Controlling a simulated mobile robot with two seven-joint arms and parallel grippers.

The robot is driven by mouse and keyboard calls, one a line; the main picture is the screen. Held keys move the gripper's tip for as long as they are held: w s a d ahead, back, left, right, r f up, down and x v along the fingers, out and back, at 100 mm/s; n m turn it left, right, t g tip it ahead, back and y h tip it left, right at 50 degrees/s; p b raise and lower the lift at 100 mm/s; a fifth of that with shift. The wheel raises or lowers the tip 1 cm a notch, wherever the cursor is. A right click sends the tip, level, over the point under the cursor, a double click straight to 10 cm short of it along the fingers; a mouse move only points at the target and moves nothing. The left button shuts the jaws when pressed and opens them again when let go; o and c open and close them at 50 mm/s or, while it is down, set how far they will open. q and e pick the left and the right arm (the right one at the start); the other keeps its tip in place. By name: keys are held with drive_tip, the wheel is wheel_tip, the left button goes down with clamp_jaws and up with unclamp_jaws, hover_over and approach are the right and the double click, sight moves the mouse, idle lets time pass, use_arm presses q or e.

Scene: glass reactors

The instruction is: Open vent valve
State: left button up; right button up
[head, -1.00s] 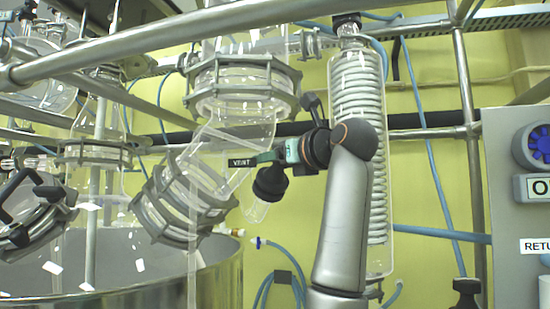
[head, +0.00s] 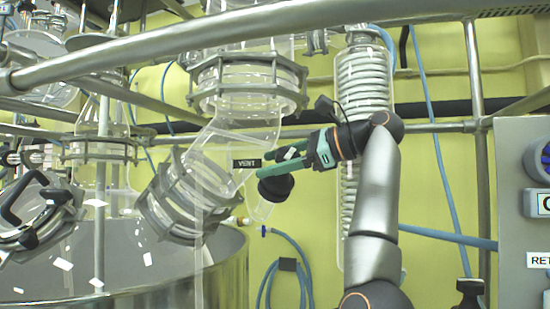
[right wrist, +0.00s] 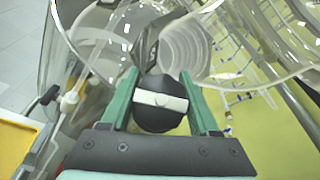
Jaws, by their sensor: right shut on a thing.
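The vent valve's black knob (head: 276,188) sits on the glass neck below the black VENT label (head: 247,163), at the middle of the head view. My right gripper (head: 264,166) reaches it from the right, with its green fingers at the knob. In the right wrist view my right gripper (right wrist: 159,82) has one finger on each side of the round black knob (right wrist: 160,118), which bears a white bar lying across the picture. It is shut on the knob. How far the valve is open cannot be told. My left gripper is not in view.
A glass coil condenser (head: 363,95) stands behind my right arm. A metal rail (head: 200,38) crosses in front at the top. A flanged glass joint (head: 187,200) is close to the knob's left. A grey control panel (head: 520,240) stands at right.

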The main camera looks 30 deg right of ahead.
drive_tip(key=shift+s+n+g+y, duration=0.1)
drive_tip(key=shift+n+g+y, duration=0.2)
drive_tip(key=shift+n+g, duration=0.6)
drive_tip(key=shift+n, duration=0.4)
drive_tip(key=o, duration=1.4)
drive_tip(key=shift+a+f, duration=0.1)
